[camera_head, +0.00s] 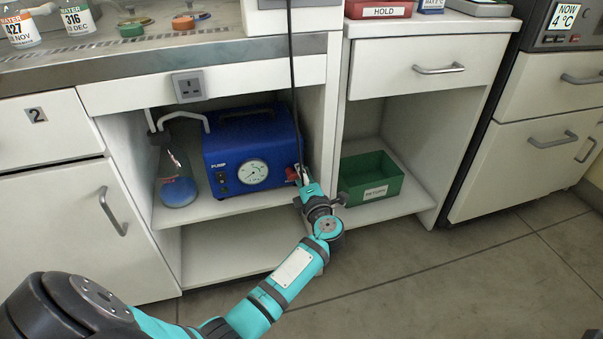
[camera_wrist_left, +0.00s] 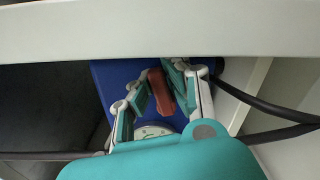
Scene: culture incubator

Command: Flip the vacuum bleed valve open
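The blue vacuum pump (camera_head: 250,140) has a round white gauge (camera_head: 253,172) and stands on the upper shelf of the open cabinet. A red valve handle (camera_head: 292,173) is at its right side, partly covered by my left gripper (camera_head: 299,176). In the left wrist view the red handle (camera_wrist_left: 160,92) lies between the two fingers of my left gripper (camera_wrist_left: 160,88), close to both pads. Whether the pads press on it is unclear. The blue pump body (camera_wrist_left: 118,80) shows behind. My right gripper is out of view.
A flask with blue liquid (camera_head: 178,185) stands left of the pump, joined by a hose. A black cable (camera_head: 291,70) hangs in front. A green RETURN bin (camera_head: 372,180) sits right of the cabinet divider. The lower shelf (camera_head: 225,250) is empty.

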